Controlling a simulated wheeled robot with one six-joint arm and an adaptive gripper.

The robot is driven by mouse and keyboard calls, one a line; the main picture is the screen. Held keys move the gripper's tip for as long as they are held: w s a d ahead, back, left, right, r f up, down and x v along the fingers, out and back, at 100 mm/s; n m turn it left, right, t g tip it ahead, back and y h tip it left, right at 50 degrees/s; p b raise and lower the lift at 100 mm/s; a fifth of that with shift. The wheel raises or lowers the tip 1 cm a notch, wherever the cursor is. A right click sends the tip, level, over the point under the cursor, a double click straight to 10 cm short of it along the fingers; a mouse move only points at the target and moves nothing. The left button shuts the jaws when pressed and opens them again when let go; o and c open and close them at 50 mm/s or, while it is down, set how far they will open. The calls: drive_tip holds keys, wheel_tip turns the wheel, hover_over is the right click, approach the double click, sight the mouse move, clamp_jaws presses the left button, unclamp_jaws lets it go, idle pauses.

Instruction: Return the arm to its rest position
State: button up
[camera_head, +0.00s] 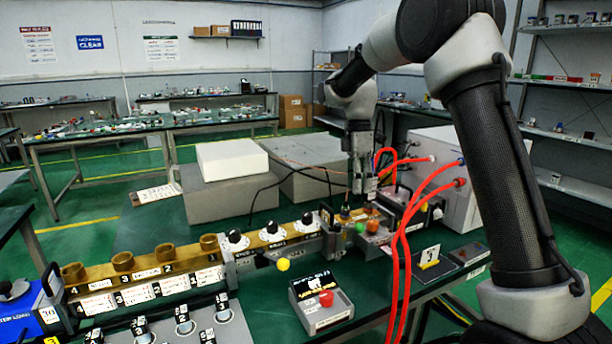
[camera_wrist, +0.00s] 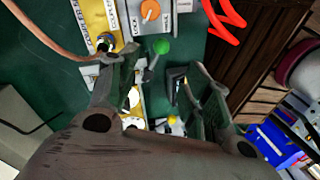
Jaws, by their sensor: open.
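My gripper (camera_head: 362,188) hangs down from my arm over the right part of the bench, just above the brass-coloured rail with its knobs and fittings. In the wrist view my gripper (camera_wrist: 163,88) has its two fingers spread apart, with nothing held between them. A green ball knob (camera_wrist: 161,46) shows beyond the fingertips, and it is also in the head view (camera_head: 361,228). An orange knob (camera_wrist: 150,10) sits past it on a grey block. My arm is bent, reaching out from the right side of the picture.
Red hoses (camera_head: 396,270) run from a white cabinet (camera_head: 436,165) close to my arm. A control box with a red button (camera_head: 326,298) stands in front of the rail (camera_head: 140,272). A white block (camera_head: 232,160) lies behind. Shelves (camera_head: 570,130) stand at right.

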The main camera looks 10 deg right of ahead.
drive_tip(key=f+m, duration=0.1)
drive_tip(key=s+m, duration=0.1)
drive_tip(key=m, duration=0.1)
drive_tip(key=f+m, duration=0.1)
drive_tip(key=shift+s+d+f+m, duration=0.2)
drive_tip(key=shift+s+f+m, duration=0.05)
drive_tip(key=shift+f+m, duration=0.1)
drive_tip(key=shift+s+d+m, duration=0.25)
drive_tip(key=shift+s+m, duration=0.6)
drive_tip(key=shift+s, duration=0.1)
drive_tip(key=s+d+r+m+t, duration=0.2)
drive_tip(key=s+d+r+m, duration=0.1)
drive_tip(key=s, duration=0.7)
drive_tip(key=s+d+r+m+t, duration=0.2)
drive_tip(key=s+d+r+m, duration=0.1)
drive_tip(key=s, duration=0.7)
drive_tip(key=s+d+r+m+t, duration=0.2)
drive_tip(key=s+d+r+m, duration=0.2)
drive_tip(key=s, duration=0.6)
drive_tip(key=shift+s+m+t, duration=0.3)
drive_tip(key=shift+s+m, duration=0.05)
drive_tip(key=shift+m, duration=0.25)
